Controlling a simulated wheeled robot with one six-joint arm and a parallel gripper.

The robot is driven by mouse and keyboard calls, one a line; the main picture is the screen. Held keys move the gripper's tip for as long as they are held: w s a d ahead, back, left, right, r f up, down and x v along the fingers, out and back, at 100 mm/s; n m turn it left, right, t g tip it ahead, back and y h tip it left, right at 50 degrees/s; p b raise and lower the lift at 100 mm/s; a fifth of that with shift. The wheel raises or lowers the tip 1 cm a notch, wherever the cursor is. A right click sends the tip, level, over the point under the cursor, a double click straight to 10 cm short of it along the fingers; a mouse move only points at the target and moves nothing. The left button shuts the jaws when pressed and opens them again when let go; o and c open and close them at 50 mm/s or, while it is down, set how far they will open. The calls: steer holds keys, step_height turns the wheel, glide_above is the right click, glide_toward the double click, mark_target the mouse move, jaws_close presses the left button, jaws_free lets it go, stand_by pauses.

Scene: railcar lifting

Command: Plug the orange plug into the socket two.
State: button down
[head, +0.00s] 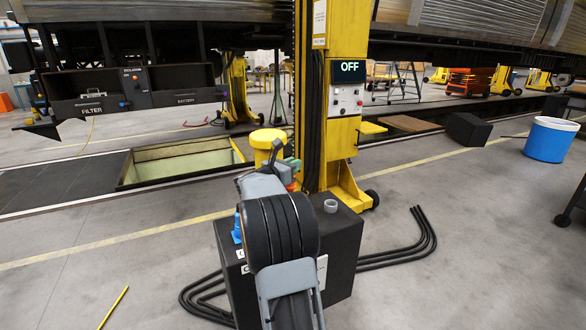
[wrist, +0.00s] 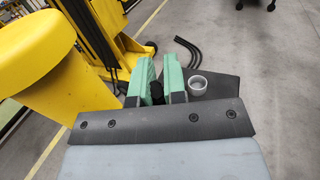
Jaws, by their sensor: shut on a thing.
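My gripper (head: 289,168) has green fingers and hangs over the black box (head: 345,245). A small bit of the orange plug (head: 291,187) shows just under the fingers in the head view, mostly hidden by my arm. In the wrist view the green fingers of my gripper (wrist: 159,80) are closed around a dark part between them. A light grey round socket (head: 331,206) stands on the box top, right of the plug and apart from it. It also shows in the wrist view (wrist: 197,85). I cannot read which socket is two.
A blue fitting (head: 237,230) is at the box's left. A yellow domed post (head: 267,140) stands close behind my gripper, with the yellow lifting column (head: 343,120) beside it. Black cables (head: 405,250) lie on the floor. An open pit (head: 180,163) lies at left.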

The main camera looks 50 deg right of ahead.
steer(key=shift+f+b, duration=2.9)
steer(key=shift+b, duration=0.3)
steer(key=shift+b, duration=1.5)
steer(key=shift+f+b, duration=2.1)
steer(key=shift+b, duration=0.45)
steer(key=c, duration=1.1)
jaws_free()
steer(key=shift+a, duration=0.1)
steer(key=a, duration=1.3)
steer(key=shift+a+b, duration=0.35)
steer(key=shift+b, duration=0.1)
